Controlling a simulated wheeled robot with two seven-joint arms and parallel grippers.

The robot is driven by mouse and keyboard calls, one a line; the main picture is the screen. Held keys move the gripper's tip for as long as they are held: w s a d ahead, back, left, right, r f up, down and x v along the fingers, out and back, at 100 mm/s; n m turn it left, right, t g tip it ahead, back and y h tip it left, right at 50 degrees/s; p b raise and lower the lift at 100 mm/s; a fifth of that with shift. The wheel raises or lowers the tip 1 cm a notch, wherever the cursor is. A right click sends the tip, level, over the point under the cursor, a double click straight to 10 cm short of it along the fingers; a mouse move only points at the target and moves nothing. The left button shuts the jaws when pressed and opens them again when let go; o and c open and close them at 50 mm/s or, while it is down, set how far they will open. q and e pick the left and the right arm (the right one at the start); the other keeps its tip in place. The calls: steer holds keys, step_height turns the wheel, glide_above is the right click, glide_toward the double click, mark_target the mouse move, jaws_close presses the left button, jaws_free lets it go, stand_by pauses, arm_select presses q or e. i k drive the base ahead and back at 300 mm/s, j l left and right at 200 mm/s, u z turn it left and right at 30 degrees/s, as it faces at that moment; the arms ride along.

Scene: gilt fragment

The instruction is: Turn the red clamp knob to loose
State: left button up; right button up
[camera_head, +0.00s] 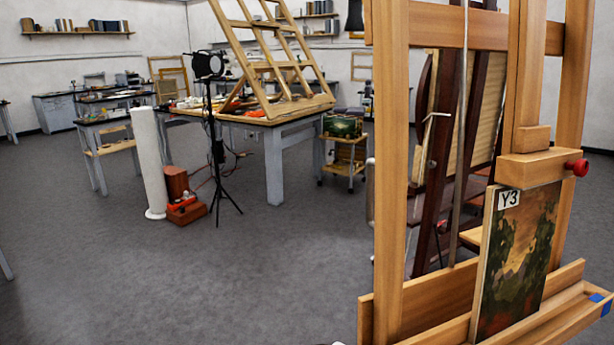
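The red clamp knob (577,167) sticks out from the right side of the wooden clamp block (538,166) on a large wooden easel (392,150) at the right. The block sits at the top edge of a painting marked Y3 (517,255), which stands on the easel's lower ledge. From here I cannot tell whether the knob is tight or loose. Neither of my grippers shows in the head view. A small white shape at the bottom edge is too cut off to name.
Open grey floor (230,290) lies left of the easel. A tripod lamp (209,70), a white column (149,165) and red boxes (180,195) stand farther back. Behind them is a work table (275,170) bearing a slanted wooden frame. A small cart (343,160) stands beside it.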

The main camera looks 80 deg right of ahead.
mark_target(581, 168)
steer(key=z, duration=3.95)
